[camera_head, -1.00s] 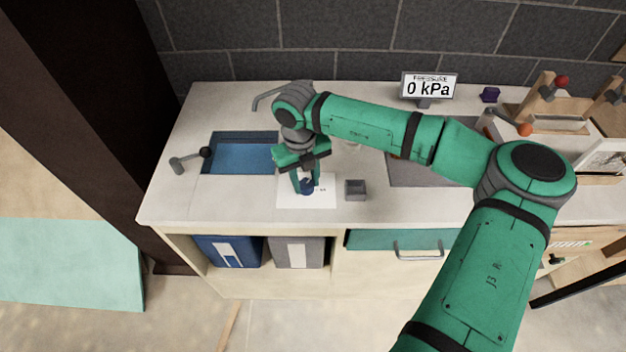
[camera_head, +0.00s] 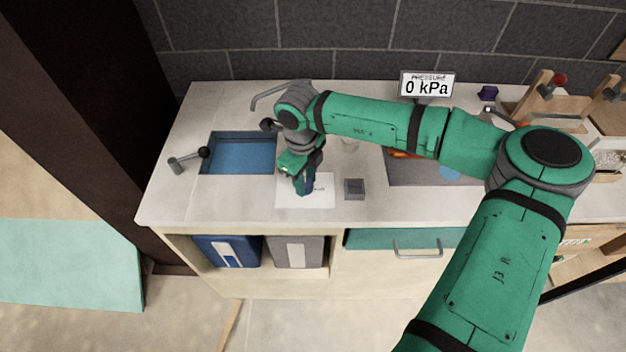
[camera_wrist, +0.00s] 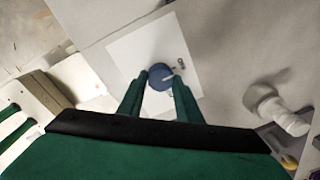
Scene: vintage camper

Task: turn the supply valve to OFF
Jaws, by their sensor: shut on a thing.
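The supply valve shows in the wrist view as a round dark-blue knob (camera_wrist: 158,72) with a pale pointer mark, on a white plate (camera_wrist: 133,48). Small lettering lies beside the knob, too small to read. My gripper (camera_wrist: 160,80) has one green finger on each side of the knob and is shut on it. In the head view, my gripper (camera_head: 304,190) is down over the white plate (camera_head: 322,200) and hides most of the knob. The pressure display (camera_head: 427,86) at the back reads 0 kPa.
A small grey square box (camera_head: 355,188) stands just right of the plate. A blue sink (camera_head: 240,155) and a grey lever with a black ball (camera_head: 188,160) are to the left. A teal drawer (camera_head: 400,239) is below the counter.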

